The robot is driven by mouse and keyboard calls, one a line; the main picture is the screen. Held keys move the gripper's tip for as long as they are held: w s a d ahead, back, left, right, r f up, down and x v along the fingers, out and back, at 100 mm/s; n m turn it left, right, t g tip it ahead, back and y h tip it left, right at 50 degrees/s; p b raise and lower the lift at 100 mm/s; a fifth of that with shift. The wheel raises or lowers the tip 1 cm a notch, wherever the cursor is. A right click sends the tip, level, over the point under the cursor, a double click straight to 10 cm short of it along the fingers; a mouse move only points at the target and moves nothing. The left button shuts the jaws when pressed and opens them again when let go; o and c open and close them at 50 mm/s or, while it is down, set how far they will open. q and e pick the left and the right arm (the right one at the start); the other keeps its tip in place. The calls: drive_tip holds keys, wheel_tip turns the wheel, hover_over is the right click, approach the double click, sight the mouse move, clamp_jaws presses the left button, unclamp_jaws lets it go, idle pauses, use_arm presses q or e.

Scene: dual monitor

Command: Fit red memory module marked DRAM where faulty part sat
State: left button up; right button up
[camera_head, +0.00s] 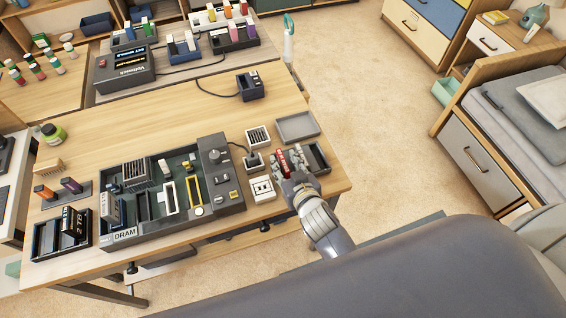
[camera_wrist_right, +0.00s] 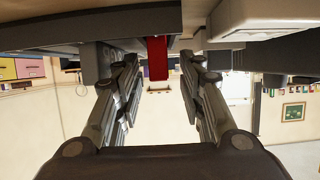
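The red memory module (camera_head: 283,161) is at the dark tray (camera_head: 322,158) on the table's right side. Its lettering is too small to read surely. My right gripper (camera_head: 288,165) is over it, fingers on either side. In the right wrist view, the red module (camera_wrist_right: 157,58) shows between the spread fingers (camera_wrist_right: 158,75), with gaps on both sides. The grey board unit (camera_head: 200,212) has a DRAM label (camera_head: 124,234) at its front left corner. White-framed (camera_head: 170,198) and yellow-framed (camera_head: 193,190) slots show in its green bed. My left gripper is not in view.
A white switch box (camera_head: 262,189), a joystick (camera_head: 253,159) and a grey tray (camera_head: 297,126) surround the right gripper. A dark tray with black modules (camera_head: 62,235) stands at left. The middle tabletop is mostly clear.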

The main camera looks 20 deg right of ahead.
drive_tip(key=shift+w+f, duration=0.1)
drive_tip(key=shift+w, duration=0.15)
drive_tip(key=shift+c, duration=0.3)
clamp_jaws()
